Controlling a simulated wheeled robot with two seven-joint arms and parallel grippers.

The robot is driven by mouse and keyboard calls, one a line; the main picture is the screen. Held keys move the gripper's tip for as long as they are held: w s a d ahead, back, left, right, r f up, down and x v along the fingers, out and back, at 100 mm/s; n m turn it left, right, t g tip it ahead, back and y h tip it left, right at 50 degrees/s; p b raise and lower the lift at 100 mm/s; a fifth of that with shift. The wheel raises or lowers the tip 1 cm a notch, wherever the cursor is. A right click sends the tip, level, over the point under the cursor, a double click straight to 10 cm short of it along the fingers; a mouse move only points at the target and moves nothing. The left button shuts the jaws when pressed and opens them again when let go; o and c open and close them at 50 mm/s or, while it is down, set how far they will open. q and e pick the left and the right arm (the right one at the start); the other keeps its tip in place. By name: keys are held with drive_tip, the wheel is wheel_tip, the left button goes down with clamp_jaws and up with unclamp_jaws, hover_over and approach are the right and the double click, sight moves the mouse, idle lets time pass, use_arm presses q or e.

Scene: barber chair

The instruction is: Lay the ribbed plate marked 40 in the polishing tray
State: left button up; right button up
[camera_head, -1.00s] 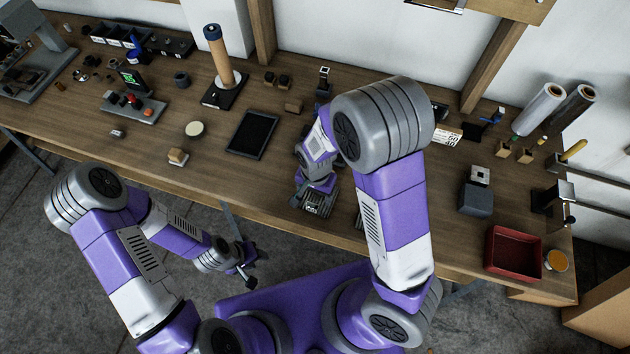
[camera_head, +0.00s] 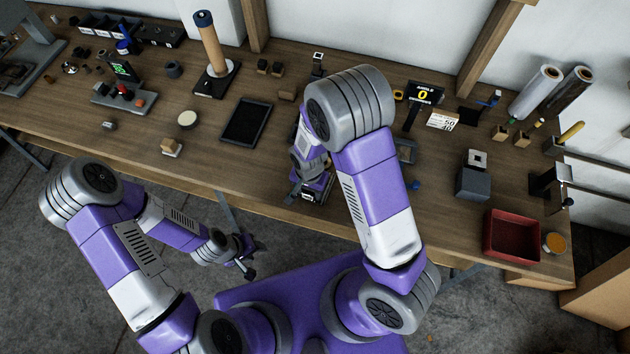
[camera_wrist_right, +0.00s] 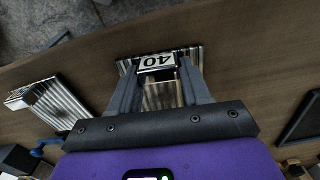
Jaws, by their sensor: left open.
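The ribbed plate marked 40 (camera_wrist_right: 126,67) lies on the wooden bench below my right gripper (camera_wrist_right: 160,68) in the right wrist view. Its white label reads upside down between the two fingertips. The fingers straddle the label, but I cannot tell whether they grip it. In the head view my right gripper (camera_head: 309,192) is at the bench's front edge, and the arm partly hides the plate. A red open tray (camera_head: 511,236), apparently the polishing tray, stands empty at the bench's right front. My left gripper (camera_head: 244,258) is open and empty in front of the bench.
Another ribbed plate (camera_wrist_right: 55,108) lies left of the gripper in the right wrist view. An orange-topped jar (camera_head: 555,243) stands beside the red tray, and a grey block (camera_head: 473,184) stands behind it. A black flat pad (camera_head: 246,121) lies left of my right arm.

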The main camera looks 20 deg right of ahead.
clamp_jaws()
